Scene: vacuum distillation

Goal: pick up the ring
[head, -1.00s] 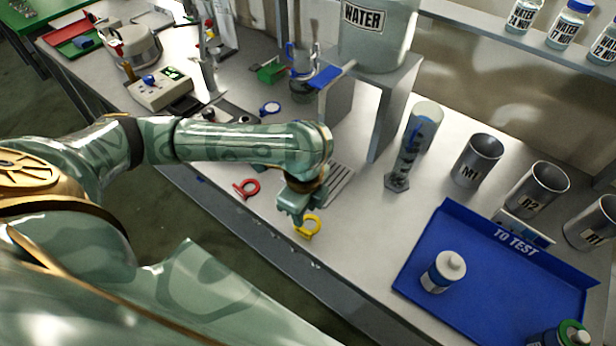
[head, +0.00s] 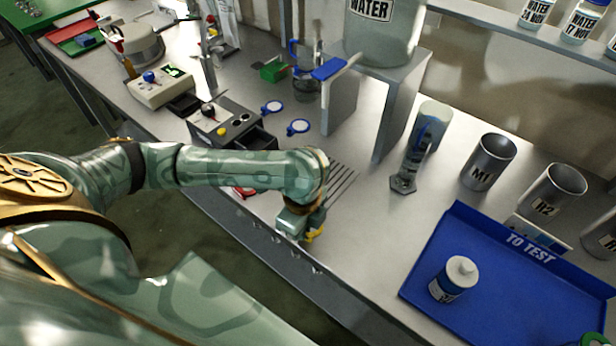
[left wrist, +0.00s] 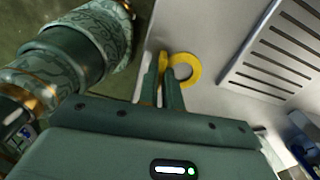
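The yellow ring (head: 312,236) is at the bench's front edge in the head view, mostly hidden by my left gripper (head: 304,232). In the left wrist view, the yellow ring (left wrist: 194,70) shows as a flat loop with a tab at its left side. My left gripper's two fingers (left wrist: 162,72) are close together, with the tab between their tips and no clear gap beside it. I cannot tell whether the ring is clear of the bench top.
A red ring (head: 243,191) is partly hidden behind my left arm. A slotted plate (left wrist: 272,50) is beside the gripper. A blue tray (head: 480,285) with a bottle (head: 454,280) and metal beakers (head: 488,160) stand to the right.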

